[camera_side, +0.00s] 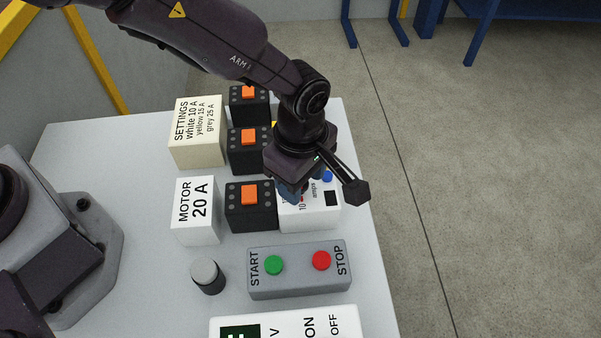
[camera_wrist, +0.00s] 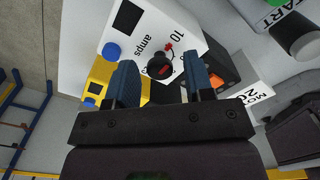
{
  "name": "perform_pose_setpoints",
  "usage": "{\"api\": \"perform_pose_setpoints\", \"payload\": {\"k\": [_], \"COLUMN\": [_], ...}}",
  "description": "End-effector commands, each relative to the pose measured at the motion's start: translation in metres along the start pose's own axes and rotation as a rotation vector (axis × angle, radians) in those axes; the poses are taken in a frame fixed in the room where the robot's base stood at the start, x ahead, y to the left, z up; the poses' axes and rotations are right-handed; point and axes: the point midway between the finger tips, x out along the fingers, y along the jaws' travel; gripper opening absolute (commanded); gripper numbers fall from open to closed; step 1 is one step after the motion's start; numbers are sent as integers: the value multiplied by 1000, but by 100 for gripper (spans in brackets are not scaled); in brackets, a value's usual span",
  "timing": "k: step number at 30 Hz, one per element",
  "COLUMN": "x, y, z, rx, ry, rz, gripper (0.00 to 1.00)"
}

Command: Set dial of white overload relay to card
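The white overload relay (camera_side: 325,217) sits at the right of the nearest black contactor and is partly hidden by my gripper in the side view. In the wrist view the white relay (camera_wrist: 93,38) shows a blue button, a black window and the words "10" and "amps". Its black dial (camera_wrist: 160,66) has a red mark. The settings card (camera_side: 197,130) reads white 10 A, yellow 15 A, grey 25 A. My gripper (camera_side: 288,193) points down over the relay. In the wrist view its blue fingers (camera_wrist: 160,63) are apart, one on each side of the dial; contact is not visible.
A MOTOR 20 A card (camera_side: 196,211) stands left of the nearest contactor (camera_side: 250,208). The yellow relay (camera_wrist: 101,72) is close beside the white one. More contactors stand behind.

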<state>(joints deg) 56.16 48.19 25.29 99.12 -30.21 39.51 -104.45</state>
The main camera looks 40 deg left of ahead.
Motion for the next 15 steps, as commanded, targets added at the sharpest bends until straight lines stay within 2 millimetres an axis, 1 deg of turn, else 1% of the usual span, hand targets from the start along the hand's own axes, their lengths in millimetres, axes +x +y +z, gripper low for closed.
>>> {"api": "perform_pose_setpoints", "payload": {"k": [8, 10, 13, 15], "x": [0, -3, -13, -26], "y": [0, 0, 1, 1], "z": [-1, -1, 0, 0], "rx": [-1, 0, 0, -1], "ry": [2, 1, 0, -2], "rz": [0, 1, 2, 3], "gripper": [52, 52, 52, 52]}}
